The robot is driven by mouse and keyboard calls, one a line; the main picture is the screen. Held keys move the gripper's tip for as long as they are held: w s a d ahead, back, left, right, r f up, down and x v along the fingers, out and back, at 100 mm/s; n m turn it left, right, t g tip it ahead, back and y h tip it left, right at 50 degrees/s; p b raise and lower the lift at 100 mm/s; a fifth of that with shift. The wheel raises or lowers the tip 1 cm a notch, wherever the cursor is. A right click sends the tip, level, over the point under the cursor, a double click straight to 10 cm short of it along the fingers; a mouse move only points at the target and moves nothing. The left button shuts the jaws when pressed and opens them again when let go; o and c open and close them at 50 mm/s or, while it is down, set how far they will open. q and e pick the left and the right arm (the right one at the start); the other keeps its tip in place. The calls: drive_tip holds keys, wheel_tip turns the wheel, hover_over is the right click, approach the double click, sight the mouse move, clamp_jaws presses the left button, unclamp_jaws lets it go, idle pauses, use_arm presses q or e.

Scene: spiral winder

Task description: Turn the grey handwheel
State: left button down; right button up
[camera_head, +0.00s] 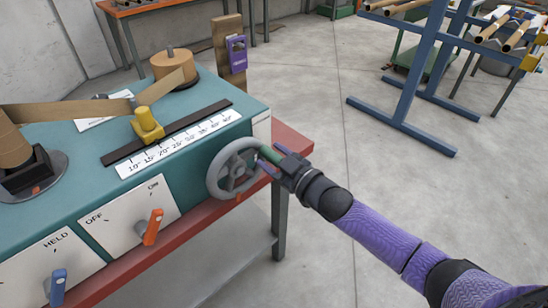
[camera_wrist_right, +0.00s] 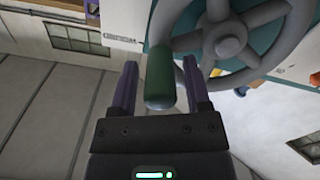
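The grey handwheel (camera_head: 235,170) is on the front face of the teal winder near its right end. Its rim and hub also show in the right wrist view (camera_wrist_right: 232,46). A green handle (camera_wrist_right: 159,80) stands out from the wheel's rim. My right gripper (camera_head: 268,162) is at the right side of the wheel. In the right wrist view its two purple fingers (camera_wrist_right: 162,90) stand on either side of the green handle, with a visible gap at the left finger and a small one at the right. My left gripper is not in view.
The winder front carries an orange lever (camera_head: 152,227) and a blue lever (camera_head: 57,288). A yellow pointer (camera_head: 147,124) stands by the angle scale (camera_head: 180,143) on top. A blue rack (camera_head: 410,90) stands at the back right.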

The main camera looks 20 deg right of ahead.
clamp_jaws()
idle(0.5)
idle(0.3)
idle(0.4)
